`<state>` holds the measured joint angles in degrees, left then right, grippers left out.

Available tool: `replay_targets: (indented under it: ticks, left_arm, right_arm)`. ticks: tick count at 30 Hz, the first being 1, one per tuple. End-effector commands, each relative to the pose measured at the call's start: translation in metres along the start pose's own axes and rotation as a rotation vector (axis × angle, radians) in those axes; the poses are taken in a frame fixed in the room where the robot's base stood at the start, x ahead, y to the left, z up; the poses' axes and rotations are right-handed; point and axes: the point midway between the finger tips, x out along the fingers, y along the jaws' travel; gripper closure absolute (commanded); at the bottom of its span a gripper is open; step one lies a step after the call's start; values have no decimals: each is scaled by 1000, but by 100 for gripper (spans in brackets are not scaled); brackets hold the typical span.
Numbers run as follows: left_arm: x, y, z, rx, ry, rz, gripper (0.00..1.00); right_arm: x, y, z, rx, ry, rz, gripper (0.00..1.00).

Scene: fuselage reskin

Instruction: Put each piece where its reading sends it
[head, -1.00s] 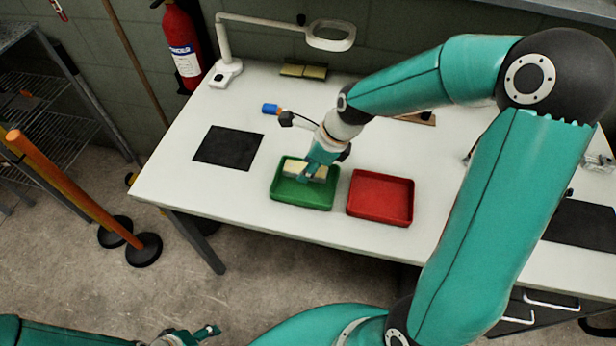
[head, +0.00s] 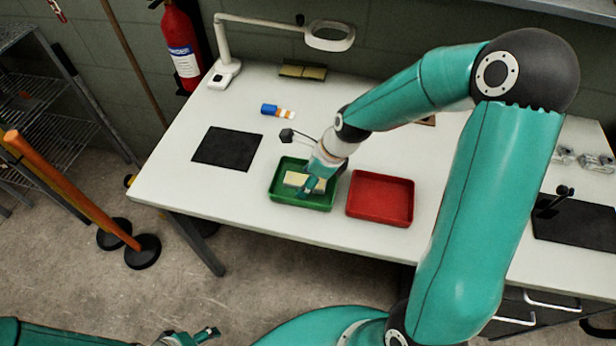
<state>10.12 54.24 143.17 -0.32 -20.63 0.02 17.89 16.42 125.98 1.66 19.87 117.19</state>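A pale beige block (head: 296,179) is in the green tray (head: 320,206), low between the tray walls. My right gripper (head: 309,185) reaches down into this tray. One finger lies across the near side of the block, and the gripper looks shut on it; the far finger is hidden. The red tray (head: 381,198) stands to the right of the green one and looks empty. My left gripper (head: 205,333) is at the bottom left edge, away from the table; its opening cannot be made out.
A black mat (head: 228,147) lies at the left of the white table, another (head: 577,222) at the right. A blue, orange and white cylinder (head: 278,110), a magnifier lamp (head: 329,36) and a yellowish piece (head: 303,71) are behind. Clear small objects (head: 597,161) sit far right.

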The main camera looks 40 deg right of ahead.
Motion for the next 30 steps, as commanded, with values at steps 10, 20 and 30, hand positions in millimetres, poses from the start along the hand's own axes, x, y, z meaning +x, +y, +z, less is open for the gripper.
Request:
replay_targets:
  ticks: [10, 20, 30]
  left_arm:
    - [-1, 0, 0, 0, 0, 0, 33]
    - [-6, 2, 0, 0, 0, 0, 33]
    - [-9, 3, 0, 0, 0, 0, 33]
  right_arm:
    - [-6, 0, 1, -1, -1, -1, 38]
    - [-63, -1, 2, 0, -3, -6, 38]
    - [-115, 0, 2, -1, -1, -2, 38]
